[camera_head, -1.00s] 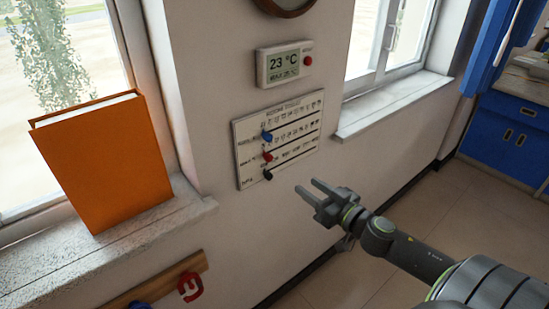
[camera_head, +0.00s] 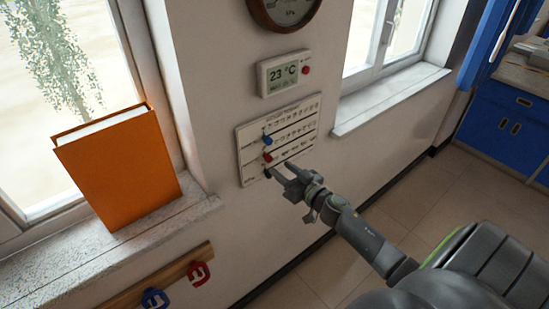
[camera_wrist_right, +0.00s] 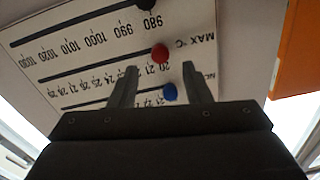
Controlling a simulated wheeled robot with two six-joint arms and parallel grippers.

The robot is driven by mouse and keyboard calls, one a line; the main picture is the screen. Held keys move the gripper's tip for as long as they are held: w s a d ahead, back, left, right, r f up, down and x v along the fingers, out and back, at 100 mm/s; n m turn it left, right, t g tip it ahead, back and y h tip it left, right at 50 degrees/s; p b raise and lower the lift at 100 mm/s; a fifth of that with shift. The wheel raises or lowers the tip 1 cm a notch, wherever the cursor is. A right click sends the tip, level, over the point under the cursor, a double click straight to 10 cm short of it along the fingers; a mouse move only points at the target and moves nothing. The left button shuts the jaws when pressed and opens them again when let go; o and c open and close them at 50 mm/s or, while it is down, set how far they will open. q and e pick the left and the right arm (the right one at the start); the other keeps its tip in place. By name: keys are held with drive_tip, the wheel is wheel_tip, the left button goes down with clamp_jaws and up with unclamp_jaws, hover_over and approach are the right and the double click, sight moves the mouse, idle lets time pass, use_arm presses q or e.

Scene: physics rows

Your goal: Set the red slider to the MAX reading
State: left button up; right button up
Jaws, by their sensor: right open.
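The red slider (camera_head: 267,157) is a round knob on the middle row of a white wall panel (camera_head: 247,172), near the left end of its slot. In the right wrist view the panel appears upside down, with the red slider (camera_wrist_right: 160,52) near the "MAX °C" label. My right gripper (camera_head: 279,170) is open in front of the panel's lower part. In the right wrist view its fingers (camera_wrist_right: 160,70) spread either side of the red slider's line, with nothing between them gripped. A wall display (camera_head: 284,74) reads 23 °C; its smaller lower line is illegible. My left gripper is out of view.
A blue slider (camera_head: 267,140) sits above the red one, and a black slider (camera_wrist_right: 148,4) is on the third row. A round gauge (camera_head: 284,10) hangs above the display. An orange book (camera_head: 120,170) stands on the left sill. Hooks on a wooden rail (camera_head: 175,275) are below.

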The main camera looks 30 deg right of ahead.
sight(271, 160)
drive_tip(key=shift+w+a, duration=0.15)
drive_tip(key=shift+w, duration=1)
drive_tip(key=shift+w+a, duration=0.15)
drive_tip(key=shift+w, duration=0.95)
clamp_jaws()
